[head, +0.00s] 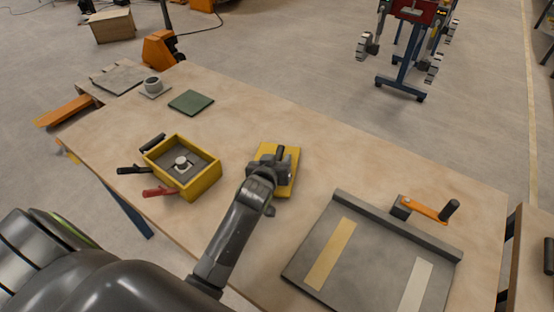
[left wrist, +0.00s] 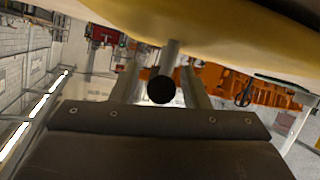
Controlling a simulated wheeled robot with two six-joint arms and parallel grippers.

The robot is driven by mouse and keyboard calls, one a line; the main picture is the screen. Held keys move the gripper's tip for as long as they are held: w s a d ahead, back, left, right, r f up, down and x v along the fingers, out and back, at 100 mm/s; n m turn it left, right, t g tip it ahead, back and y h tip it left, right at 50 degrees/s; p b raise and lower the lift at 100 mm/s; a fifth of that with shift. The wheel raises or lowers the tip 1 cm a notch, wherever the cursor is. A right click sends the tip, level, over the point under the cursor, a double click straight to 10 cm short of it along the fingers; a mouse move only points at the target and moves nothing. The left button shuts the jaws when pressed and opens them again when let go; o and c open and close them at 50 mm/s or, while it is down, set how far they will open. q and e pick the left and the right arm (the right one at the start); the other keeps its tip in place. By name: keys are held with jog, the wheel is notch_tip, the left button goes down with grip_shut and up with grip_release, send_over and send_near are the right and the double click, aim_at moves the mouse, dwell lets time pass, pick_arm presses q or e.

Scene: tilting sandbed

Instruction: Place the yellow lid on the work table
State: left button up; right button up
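The yellow lid (head: 292,187) is over the middle of the work table (head: 330,163), right of the open yellow box. It looks flat and low at the tabletop; I cannot tell contact from a small gap. My left gripper (head: 281,153) is over the lid and hides part of it. In the left wrist view the lid's yellow surface (left wrist: 230,28) fills the top. A grey post with a dark round end (left wrist: 161,90) stands between the two fingers of the gripper (left wrist: 163,80), with gaps visible beside it. My right gripper is not in view.
The yellow box (head: 207,185) holds a grey knobbed piece, with black and red handled tools beside it. The table's back middle is clear.

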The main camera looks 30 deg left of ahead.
pick_arm(q)
jog(key=shift+r, duration=0.1)
jog(key=shift+s+r, duration=0.1)
jog(key=v, duration=1.1)
jog(key=shift+s, duration=0.4)
jog(key=shift+d+r, duration=0.1)
